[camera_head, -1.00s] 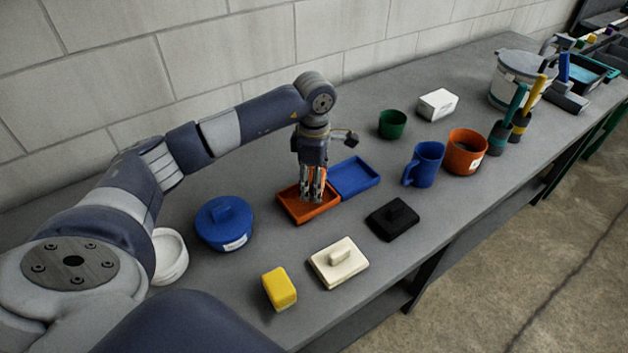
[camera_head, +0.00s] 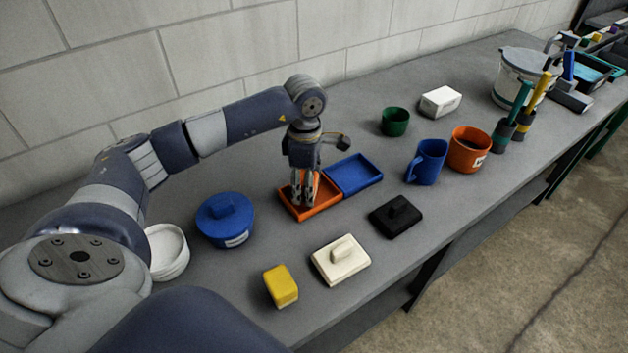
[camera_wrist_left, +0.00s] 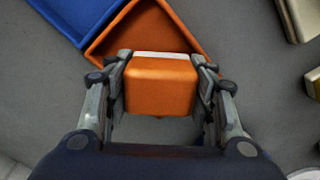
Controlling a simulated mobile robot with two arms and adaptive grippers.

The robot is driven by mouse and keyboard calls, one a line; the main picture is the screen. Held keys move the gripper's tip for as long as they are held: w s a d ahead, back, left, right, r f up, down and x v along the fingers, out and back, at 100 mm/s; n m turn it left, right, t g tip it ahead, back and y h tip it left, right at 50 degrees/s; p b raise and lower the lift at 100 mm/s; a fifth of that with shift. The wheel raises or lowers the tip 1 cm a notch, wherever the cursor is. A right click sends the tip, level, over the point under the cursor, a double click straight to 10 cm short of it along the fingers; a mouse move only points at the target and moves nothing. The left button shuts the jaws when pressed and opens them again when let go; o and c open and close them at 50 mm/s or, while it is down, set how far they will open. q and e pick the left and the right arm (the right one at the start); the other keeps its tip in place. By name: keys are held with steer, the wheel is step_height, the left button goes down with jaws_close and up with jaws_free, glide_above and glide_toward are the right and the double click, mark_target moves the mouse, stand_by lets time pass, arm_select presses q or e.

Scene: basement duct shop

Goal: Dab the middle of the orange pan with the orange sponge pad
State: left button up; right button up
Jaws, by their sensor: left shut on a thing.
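The orange pan (camera_head: 325,206) is a shallow square tray on the grey bench, beside a blue one; its corner also shows in the left wrist view (camera_wrist_left: 120,42). My left gripper (camera_head: 304,201) points down over the pan. In the left wrist view its fingers (camera_wrist_left: 162,88) are shut on the orange sponge pad (camera_wrist_left: 160,82), an orange block with a pale strip along its far edge. In the head view the fingers mostly hide the pad. I cannot tell whether the pad touches the pan's floor. My right gripper is not in view.
The blue pan (camera_head: 355,175) adjoins the orange pan. A blue mug (camera_head: 428,162) and orange pot (camera_head: 470,150) stand to the right.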

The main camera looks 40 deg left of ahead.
mark_target(317, 173)
arm_select(q)
steer(key=shift+s+a, duration=0.2)
steer(key=shift+s, duration=0.25)
steer(key=shift+f+b, duration=0.15)
steer(key=shift+b, duration=0.2)
steer(key=shift+w+d+b, duration=0.2)
steer(key=shift+w+d, duration=0.2)
steer(key=shift+w, duration=0.45)
steer(key=shift+w+d+b, duration=0.15)
steer(key=shift+w+d, duration=0.2)
steer(key=shift+w, duration=0.45)
steer(key=shift+w+r+p, duration=0.1)
steer(key=shift+r+p, duration=0.5)
steer(key=shift+r, duration=0.3)
steer(key=shift+r+p, duration=1.3)
steer(key=shift+r, duration=0.9)
steer(key=shift+r, duration=0.1)
